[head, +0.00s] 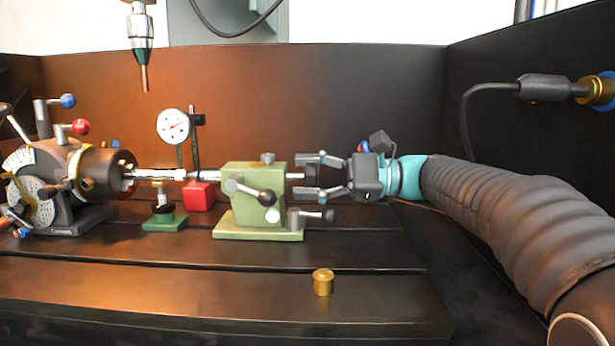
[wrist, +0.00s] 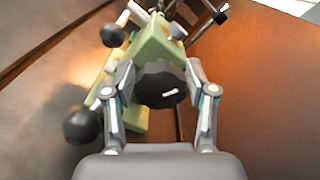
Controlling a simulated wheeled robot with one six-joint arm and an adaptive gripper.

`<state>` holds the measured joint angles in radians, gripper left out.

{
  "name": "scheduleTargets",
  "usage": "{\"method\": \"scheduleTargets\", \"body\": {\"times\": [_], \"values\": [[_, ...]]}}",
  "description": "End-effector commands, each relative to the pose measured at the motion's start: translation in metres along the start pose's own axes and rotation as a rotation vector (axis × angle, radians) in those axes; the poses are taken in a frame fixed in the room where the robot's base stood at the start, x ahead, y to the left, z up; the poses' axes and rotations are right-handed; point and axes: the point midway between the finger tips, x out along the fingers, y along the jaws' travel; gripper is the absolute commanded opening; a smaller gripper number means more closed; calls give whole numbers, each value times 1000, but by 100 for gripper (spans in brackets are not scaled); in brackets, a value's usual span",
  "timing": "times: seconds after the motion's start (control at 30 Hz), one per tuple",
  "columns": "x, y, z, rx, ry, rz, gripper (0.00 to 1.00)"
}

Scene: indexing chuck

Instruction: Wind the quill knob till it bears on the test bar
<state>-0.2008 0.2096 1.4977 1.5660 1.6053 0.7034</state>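The green tailstock (head: 255,195) stands on the bench, its quill facing the test bar (head: 155,174). The silvery bar runs level from the chuck (head: 103,172) towards the tailstock. I cannot tell whether quill and bar touch. The dark, round quill knob (wrist: 160,86) has a pale mark on its face. My gripper (head: 305,177) is at the tailstock's right end, one finger above and one below the knob's axis. In the wrist view the fingers (wrist: 158,76) are spread around the knob, with a gap visible on its left side. My gripper looks open.
A dial gauge (head: 173,126) on a red base (head: 198,196) stands behind the bar; a small green jack (head: 164,220) is under it. Black-knobbed levers (head: 266,198) jut from the tailstock. A brass piece (head: 322,282) stands in front. A pointed tool (head: 141,50) hangs above.

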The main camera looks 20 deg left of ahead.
Motion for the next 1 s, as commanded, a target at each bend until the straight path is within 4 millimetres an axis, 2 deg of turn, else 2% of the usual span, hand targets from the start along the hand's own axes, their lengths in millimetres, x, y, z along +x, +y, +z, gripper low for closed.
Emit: {"method": "scheduleTargets", "body": {"times": [0.03, 0.13, 0.17, 0.37, 0.7, 1.0], "values": [[0, 0, 0, 0, 0, 0, 40], [0, 0, 0, 0, 0, 0, 15], [0, 0, 0, 0, 0, 0, 11], [0, 1, -1, -48, -1, 1, 11], [0, 2, -2, -341, -1, 1, 11], [0, 1, 0, -371, -1, 1, 11]]}}
